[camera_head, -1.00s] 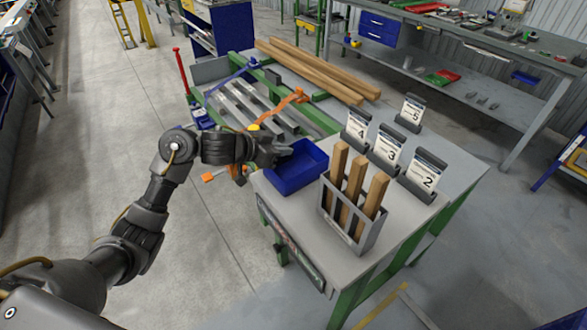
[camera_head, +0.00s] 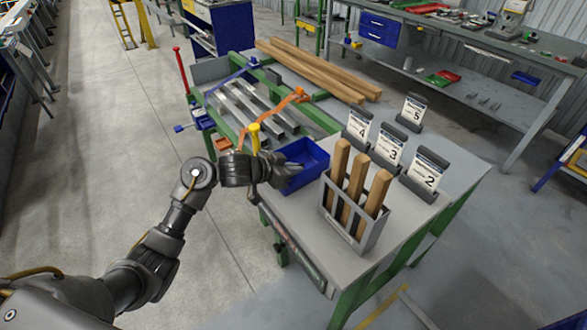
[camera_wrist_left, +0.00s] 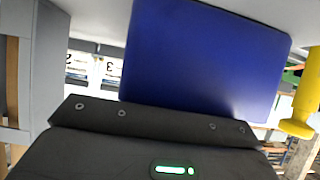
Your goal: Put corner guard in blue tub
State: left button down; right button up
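The blue tub (camera_head: 305,162) stands on the near left part of the grey table, beside the rack of wooden posts. It shows large and close in the left wrist view (camera_wrist_left: 205,55). My left gripper (camera_head: 280,170) is at the tub's left side, close against it in the picture; I cannot tell if they touch. Its fingers are dark and partly merged with the tub, so whether it is open or shut is unclear. The wrist view shows a dark bar of my gripper and no clear fingertips. I cannot pick out the corner guard. My right gripper is out of view.
A grey rack (camera_head: 352,215) with wooden posts stands right of the tub. Numbered card holders (camera_head: 388,148) stand behind it. An orange clamp (camera_head: 290,101), a yellow handle (camera_head: 254,135) and metal bars (camera_head: 245,103) lie beyond the gripper. Long wooden beams (camera_head: 320,72) are at the back.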

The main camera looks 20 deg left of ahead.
pick_arm(q)
jog(key=shift+f, duration=0.2)
jog(key=c, duration=1.9)
grip_release()
jog(key=shift+r, duration=0.1)
jog(key=shift+r, duration=0.2)
jog(key=p+v, duration=0.2)
jog(key=v, duration=1)
jog(key=shift+f, duration=0.1)
